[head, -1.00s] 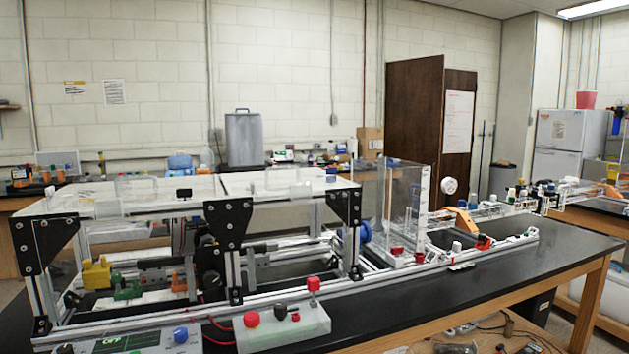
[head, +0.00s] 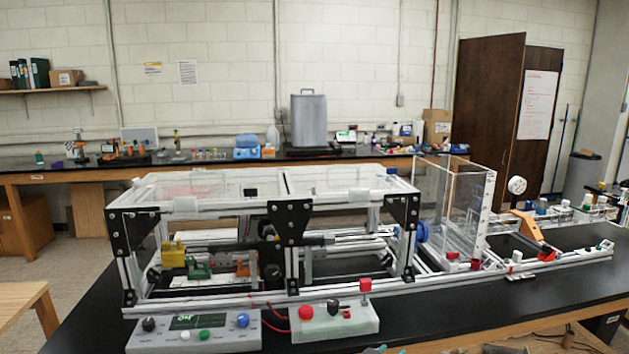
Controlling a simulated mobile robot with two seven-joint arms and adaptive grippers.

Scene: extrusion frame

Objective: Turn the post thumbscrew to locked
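A long extrusion frame (head: 215,303) with black corner plates stands on the black bench. Inside it are a yellow block (head: 173,257), a green part (head: 199,270) and an orange part (head: 242,268) on a rail. A blue round knob (head: 421,231) sits by the frame's right end. A white round disc (head: 517,185) stands above an orange bracket (head: 528,226) farther right. I cannot tell which part is the post thumbscrew or how it is turned. Neither of my grippers can be made out in the head view.
Two control boxes stand before the frame: a grey one with a display (head: 190,333) and a pale one with a red button (head: 306,313). A clear upright panel box (head: 452,215) stands right of the frame. Bare black bench (head: 415,308) shows at front right.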

